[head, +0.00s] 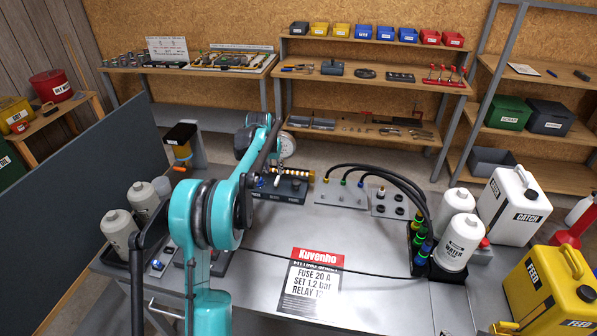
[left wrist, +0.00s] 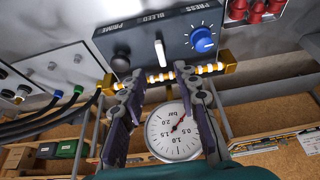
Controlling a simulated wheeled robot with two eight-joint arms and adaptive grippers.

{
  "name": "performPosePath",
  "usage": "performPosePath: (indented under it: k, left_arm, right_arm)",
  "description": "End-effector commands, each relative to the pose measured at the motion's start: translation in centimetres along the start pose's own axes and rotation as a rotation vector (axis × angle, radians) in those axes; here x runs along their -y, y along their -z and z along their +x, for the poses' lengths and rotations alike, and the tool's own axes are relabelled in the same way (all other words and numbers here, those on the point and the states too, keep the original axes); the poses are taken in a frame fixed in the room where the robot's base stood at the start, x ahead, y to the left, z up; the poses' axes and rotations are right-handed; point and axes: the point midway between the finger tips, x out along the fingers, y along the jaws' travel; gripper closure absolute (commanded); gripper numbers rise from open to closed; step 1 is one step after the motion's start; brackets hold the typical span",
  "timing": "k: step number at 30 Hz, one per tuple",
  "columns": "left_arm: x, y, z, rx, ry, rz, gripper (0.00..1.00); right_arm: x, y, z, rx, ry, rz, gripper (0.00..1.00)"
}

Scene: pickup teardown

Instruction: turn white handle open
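The white handle (left wrist: 160,53) is a short lever on a dark control box (left wrist: 205,20) marked PRIME, BLEED and PRESS. In the left wrist view it stands nearly vertical in the picture, under the BLEED label. My left gripper (left wrist: 158,76) is open, its two dark fingers apart and pointing toward the box, one on each side of the handle's line. The fingertips appear just short of the handle; contact is not visible. In the head view the box (head: 292,191) sits on the grey bench, partly hidden by my left arm. My right gripper is not in view.
A white-and-amber banded tube (left wrist: 205,69) with brass ends runs beside the box near the fingertips. A round pressure gauge (left wrist: 173,132) shows between the fingers. A blue knob (left wrist: 203,41) is right of the handle. Black hoses (head: 385,175) and white bottles (head: 460,242) stand right.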

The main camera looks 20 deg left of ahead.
Motion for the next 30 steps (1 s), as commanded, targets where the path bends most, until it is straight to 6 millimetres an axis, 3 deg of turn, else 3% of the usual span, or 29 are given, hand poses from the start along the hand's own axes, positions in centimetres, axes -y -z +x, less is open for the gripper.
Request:
performPosePath:
  k: [15, 27, 30]
  left_arm:
    - [0.2, 0.0, 7.2, 0.001, 0.0, -0.001, 0.69]
    - [0.1, 0.1, 8.0, 0.001, 0.0, -0.001, 0.69]
    - [0.1, 0.1, 8.0, 0.001, 0.0, -0.001, 0.95]
  right_arm:
    - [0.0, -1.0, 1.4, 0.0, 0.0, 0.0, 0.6]
    - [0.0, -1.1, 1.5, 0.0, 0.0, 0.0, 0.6]
    - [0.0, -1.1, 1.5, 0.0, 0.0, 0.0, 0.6]
